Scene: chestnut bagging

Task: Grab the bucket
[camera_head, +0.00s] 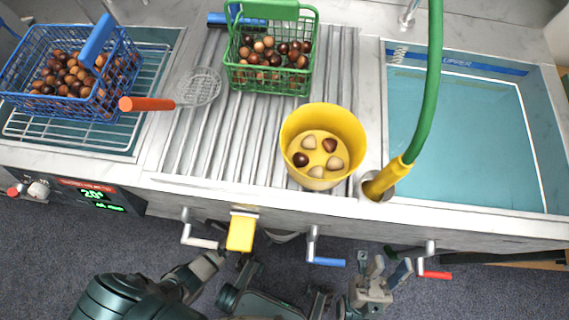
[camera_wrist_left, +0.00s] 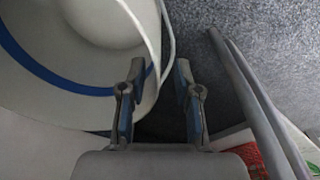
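In the left wrist view a large pale bucket (camera_wrist_left: 30,80) with a blue band fills the left side, its rim and a thin pale strip curving toward my left gripper (camera_wrist_left: 157,95). That gripper is open, its two fingers apart close to the rim. I cannot tell whether it touches the bucket. In the head view my left arm reaches below the counter's front edge, where the gripper is hard to make out. A yellow bucket (camera_head: 345,125) with several chestnut pieces stands on the ribbed counter. My right gripper (camera_head: 388,272) is open and empty in front of the counter.
A blue basket (camera_head: 20,75) and a green basket (camera_head: 270,93) hold chestnuts. A skimmer with an orange handle (camera_head: 150,103) lies between them. A green hose (camera_head: 430,90) hangs beside the water basin (camera_head: 460,140). Tap levers (camera_head: 325,262) and a yellow block (camera_head: 241,233) stick out in front.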

